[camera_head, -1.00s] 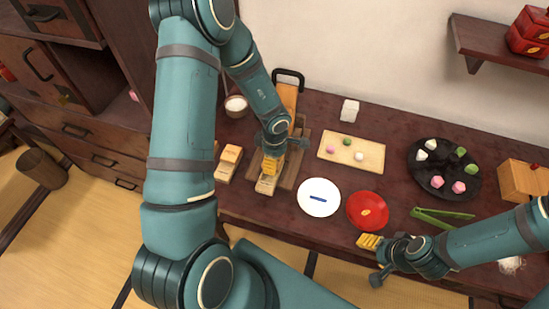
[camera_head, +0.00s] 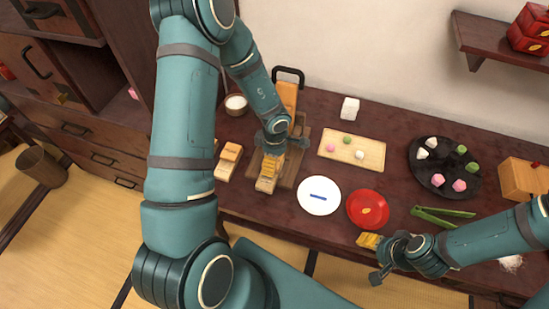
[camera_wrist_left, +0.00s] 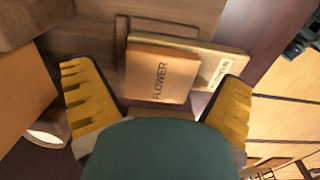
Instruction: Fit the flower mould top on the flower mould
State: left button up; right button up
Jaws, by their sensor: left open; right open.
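The flower mould top (camera_wrist_left: 160,75) is a light wooden block marked FLOWER, in the left wrist view. It lies over a paler labelled block, seemingly the flower mould (camera_wrist_left: 228,66), which shows past its right side; I cannot tell how fully they meet. In the head view the wooden stack (camera_head: 266,184) sits on a brown board. My left gripper (camera_head: 272,166) is just above the stack, its yellow fingers apart on either side of the top in the left wrist view (camera_wrist_left: 160,105). My right gripper (camera_head: 370,241) is open and empty near the table's front edge.
Another wooden mould (camera_head: 228,162) stands left of the board (camera_head: 292,178). A black-handled press (camera_head: 286,95) is behind. A white plate (camera_head: 318,207), red plate (camera_head: 354,219), green tongs (camera_head: 443,215) and sweets tray (camera_head: 330,154) lie to the right.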

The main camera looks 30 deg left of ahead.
pick_arm(q)
notch_tip(320, 180, up, 12)
dwell(0.5)
jog(key=shift+f, duration=0.1)
